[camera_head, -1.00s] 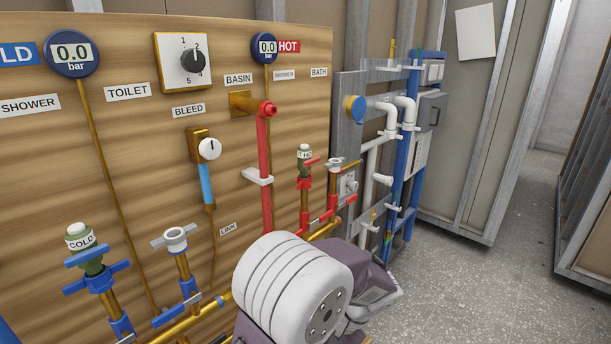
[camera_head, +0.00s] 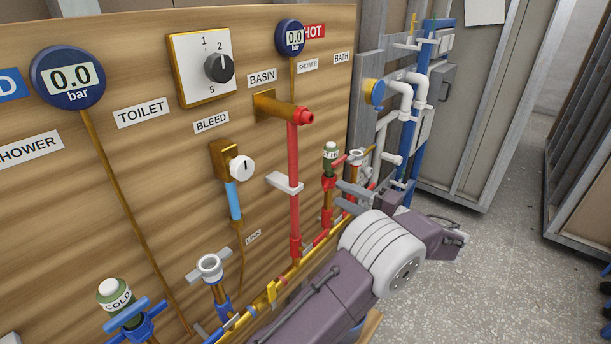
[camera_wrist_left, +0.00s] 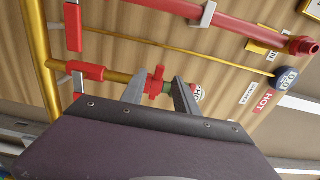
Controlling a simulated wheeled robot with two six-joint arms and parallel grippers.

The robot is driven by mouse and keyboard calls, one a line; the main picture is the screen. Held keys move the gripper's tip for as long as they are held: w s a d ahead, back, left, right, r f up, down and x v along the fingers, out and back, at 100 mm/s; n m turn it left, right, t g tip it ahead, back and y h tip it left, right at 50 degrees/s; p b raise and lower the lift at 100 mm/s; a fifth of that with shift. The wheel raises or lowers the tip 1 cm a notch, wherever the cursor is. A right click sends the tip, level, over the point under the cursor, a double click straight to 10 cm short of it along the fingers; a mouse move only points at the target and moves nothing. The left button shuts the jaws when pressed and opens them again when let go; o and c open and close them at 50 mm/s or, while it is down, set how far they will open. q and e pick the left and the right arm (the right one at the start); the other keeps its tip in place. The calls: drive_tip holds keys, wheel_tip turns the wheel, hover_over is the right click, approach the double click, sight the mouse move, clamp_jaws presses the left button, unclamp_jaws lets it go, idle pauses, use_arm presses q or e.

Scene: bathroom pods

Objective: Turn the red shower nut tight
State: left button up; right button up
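The red nut (camera_head: 329,183) is on the hot pipe, under a green body with a white "HOT" cap (camera_head: 331,146), at the board's right end. In the left wrist view a red winged fitting (camera_wrist_left: 156,81) shows between the two fingers, with green beyond it. My left gripper (camera_head: 340,196) is beside this hot fitting with its grey fingers apart. It also shows in the left wrist view (camera_wrist_left: 161,77), open and empty. I cannot tell whether a finger touches the fitting. My right gripper is not in view.
A grey wing fitting (camera_head: 355,157) stands close right of the hot fitting. A red pipe (camera_head: 293,185) rises to its left. The cold fitting (camera_head: 115,300) is at lower left. Blue and white pipes (camera_head: 408,110) stand to the right. The floor (camera_head: 500,240) is clear.

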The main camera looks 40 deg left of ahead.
sight(327, 188)
use_arm(q)
drive_tip(key=shift+a+r, duration=0.1)
drive_tip(key=shift+a, duration=0.15)
drive_tip(key=a, duration=0.7)
drive_tip(key=shift+w+a, duration=0.15)
drive_tip(key=shift+w, duration=0.05)
drive_tip(key=shift+w+a, duration=0.1)
drive_tip(key=shift+a, duration=0.5)
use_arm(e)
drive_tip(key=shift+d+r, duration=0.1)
use_arm(q)
drive_tip(key=shift+c, duration=0.3)
